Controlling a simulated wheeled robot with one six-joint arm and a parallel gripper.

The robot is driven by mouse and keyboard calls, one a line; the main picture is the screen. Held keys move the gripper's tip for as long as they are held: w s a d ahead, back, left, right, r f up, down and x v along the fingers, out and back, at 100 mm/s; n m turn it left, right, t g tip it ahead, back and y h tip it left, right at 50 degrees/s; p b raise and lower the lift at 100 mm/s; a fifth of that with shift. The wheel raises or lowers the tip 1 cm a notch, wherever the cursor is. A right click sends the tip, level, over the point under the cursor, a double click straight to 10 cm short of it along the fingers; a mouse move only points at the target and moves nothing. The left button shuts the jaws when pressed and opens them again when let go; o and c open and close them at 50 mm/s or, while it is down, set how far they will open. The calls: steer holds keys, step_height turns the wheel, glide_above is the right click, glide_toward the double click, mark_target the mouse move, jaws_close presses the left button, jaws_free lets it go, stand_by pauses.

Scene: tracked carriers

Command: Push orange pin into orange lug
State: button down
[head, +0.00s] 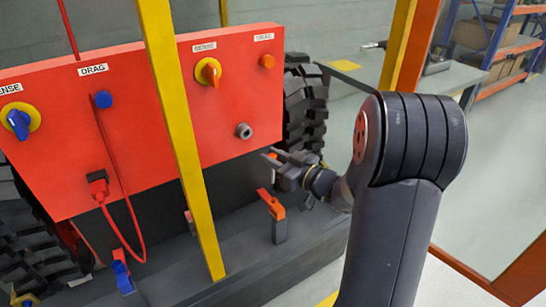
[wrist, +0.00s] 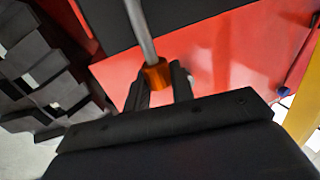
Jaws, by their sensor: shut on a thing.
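My gripper (head: 276,160) is at the right front of the red panel, left of the arm's big joint. In the wrist view, its two dark fingers are shut on the orange pin (wrist: 155,75), which has an orange collar and a grey rod running up the picture. In the head view the pin is too small to make out clearly. An orange-topped lug (head: 272,203) stands on a short grey post below my gripper, apart from it. I cannot tell the lug's opening from here.
The red panel (head: 120,150) carries an orange knob (head: 208,72), a blue knob (head: 18,122), a grey round socket (head: 243,131) and a cable with a red plug (head: 98,186). A yellow post (head: 180,130) crosses in front. A blue-topped lug (head: 121,272) stands at lower left. A black track (head: 305,105) is behind my gripper.

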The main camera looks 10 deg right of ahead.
steer(key=shift+s+f+b, duration=0.1)
steer(key=shift+f+b, duration=2.2)
steer(key=shift+f, duration=0.6)
steer(key=shift+f, duration=0.15)
steer(key=shift+f+b, duration=0.8)
steer(key=shift+f, duration=0.25)
steer(key=shift+f, duration=0.1)
steer(key=shift+f+b, duration=0.45)
steer(key=shift+f, duration=0.1)
steer(key=shift+f, duration=0.2)
stand_by(0.7)
steer(key=shift+f+b, duration=0.7)
steer(key=shift+f+b, duration=0.9)
steer(key=shift+f, duration=0.3)
stand_by(0.4)
